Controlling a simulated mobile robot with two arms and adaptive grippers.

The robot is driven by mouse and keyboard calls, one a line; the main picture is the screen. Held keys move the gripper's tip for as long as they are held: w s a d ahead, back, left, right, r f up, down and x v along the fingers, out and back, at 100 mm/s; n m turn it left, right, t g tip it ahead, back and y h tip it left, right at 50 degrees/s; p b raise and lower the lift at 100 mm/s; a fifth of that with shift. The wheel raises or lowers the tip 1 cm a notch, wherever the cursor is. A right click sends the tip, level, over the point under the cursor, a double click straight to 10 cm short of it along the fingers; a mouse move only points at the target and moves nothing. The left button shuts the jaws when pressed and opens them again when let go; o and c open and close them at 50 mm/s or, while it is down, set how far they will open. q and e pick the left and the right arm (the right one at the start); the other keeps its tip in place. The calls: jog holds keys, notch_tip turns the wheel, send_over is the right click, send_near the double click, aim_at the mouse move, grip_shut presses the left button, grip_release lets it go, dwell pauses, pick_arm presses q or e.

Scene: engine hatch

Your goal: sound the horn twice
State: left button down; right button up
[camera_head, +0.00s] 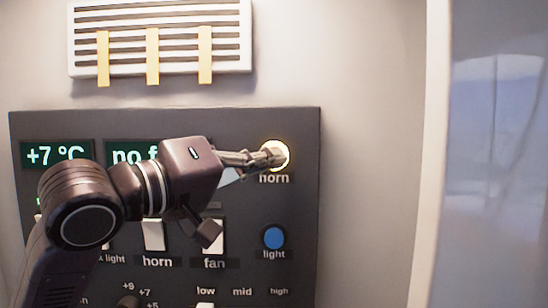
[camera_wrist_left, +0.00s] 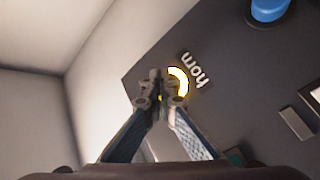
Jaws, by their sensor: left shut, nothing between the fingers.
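The horn button (camera_head: 284,152) is at the upper right of the dark control panel (camera_head: 300,200), with a bright glowing ring and the label "horn" below it. My left gripper (camera_head: 270,157) is shut and empty, with its fingertips in front of the button. In the left wrist view the shut fingertips (camera_wrist_left: 157,84) cover part of the glowing horn button (camera_wrist_left: 180,80). They look very close to it; I cannot tell whether they touch or press it. My right gripper is not in view.
A blue light button (camera_head: 274,238) sits below the horn button. White horn and fan switches (camera_head: 153,235) are lower left, partly behind my arm. A vent with yellow strips (camera_head: 152,55) is above the panel. Bare wall lies to the right.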

pick_arm(q)
jog(key=shift+s, duration=1.15)
jog(key=s, duration=0.5)
dwell(0.4)
